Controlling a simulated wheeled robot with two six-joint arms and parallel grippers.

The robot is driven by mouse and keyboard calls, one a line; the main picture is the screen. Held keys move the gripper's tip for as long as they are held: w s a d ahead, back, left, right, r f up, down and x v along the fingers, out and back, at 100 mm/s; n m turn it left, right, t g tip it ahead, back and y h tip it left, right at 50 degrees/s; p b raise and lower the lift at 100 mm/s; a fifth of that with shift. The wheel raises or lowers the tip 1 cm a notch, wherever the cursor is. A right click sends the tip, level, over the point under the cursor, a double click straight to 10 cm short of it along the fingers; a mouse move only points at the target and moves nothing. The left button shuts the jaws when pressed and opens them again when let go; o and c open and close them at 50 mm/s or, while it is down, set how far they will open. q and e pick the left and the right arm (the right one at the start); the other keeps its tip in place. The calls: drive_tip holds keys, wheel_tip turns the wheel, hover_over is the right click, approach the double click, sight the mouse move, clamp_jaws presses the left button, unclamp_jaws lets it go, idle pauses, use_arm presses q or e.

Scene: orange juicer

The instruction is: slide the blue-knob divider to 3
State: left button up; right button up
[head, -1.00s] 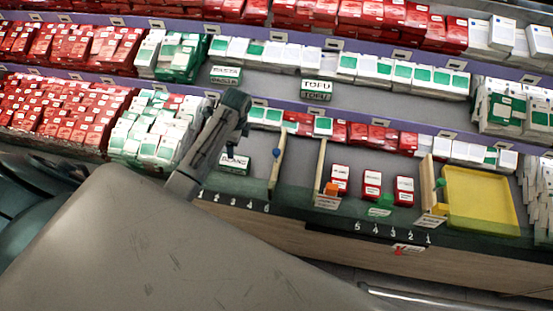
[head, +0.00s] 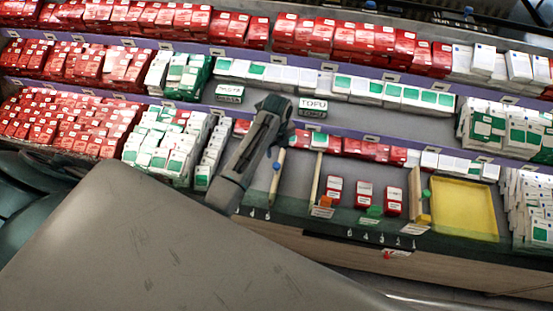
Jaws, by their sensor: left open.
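The blue-knob divider is a thin pale wooden strip (head: 275,186) standing on the lower shelf, with its round blue knob (head: 277,166) near its upper part. My left gripper (head: 279,118) is open and appears above the divider's upper end in the picture. A gap shows between the gripper and the blue knob, and I see no contact. My left forearm passes just left of the divider and hides part of the shelf there. Small number marks (head: 252,212) show on the shelf's front edge, but they are partly hidden and too small to read. My right gripper is not in view.
A second divider (head: 316,178) with an orange knob (head: 326,201) stands to the right. Red boxes (head: 364,196), a green knob (head: 374,211), another divider (head: 414,190) and a yellow tray (head: 465,208) follow. White-green boxes (head: 205,165) stand left of my forearm.

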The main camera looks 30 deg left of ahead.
sight(277, 165)
use_arm(q)
wheel_tip(277, 165, down, 9)
drive_tip(key=shift+r+p, duration=0.2)
drive_tip(key=shift+p, duration=0.5)
drive_tip(key=shift+f, duration=0.6)
